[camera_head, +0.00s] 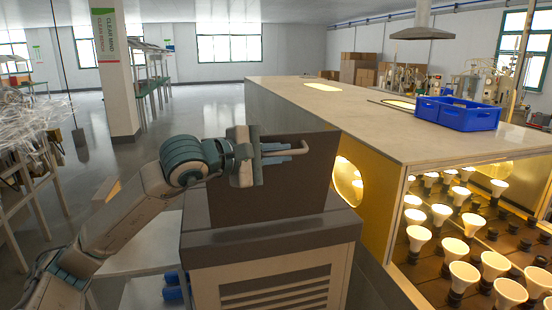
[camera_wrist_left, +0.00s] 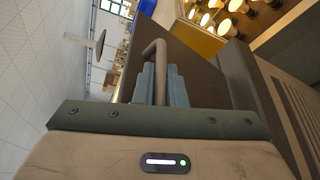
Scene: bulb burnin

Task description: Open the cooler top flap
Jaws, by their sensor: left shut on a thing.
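The cooler (camera_head: 275,275) is a grey box with slatted vents, at the lower middle of the head view. Its dark brown top flap (camera_head: 300,185) stands raised, steeply upright above the box top. A bar handle (camera_head: 304,147) sticks out on the flap's face near its upper edge. My left gripper (camera_head: 280,151) reaches in from the left, with its blue-grey fingers shut on the handle. In the left wrist view, the fingers (camera_wrist_left: 160,85) close around the bent handle bar (camera_wrist_left: 157,48), with the brown flap (camera_wrist_left: 205,75) beside it. My right gripper is not in view.
A long bench (camera_head: 380,135) stands right behind the cooler, with lit bulbs (camera_head: 453,248) in its open front. A blue crate (camera_head: 458,113) sits on top. A pillar (camera_head: 117,70) stands at the left. The floor (camera_head: 195,108) behind my left arm is clear.

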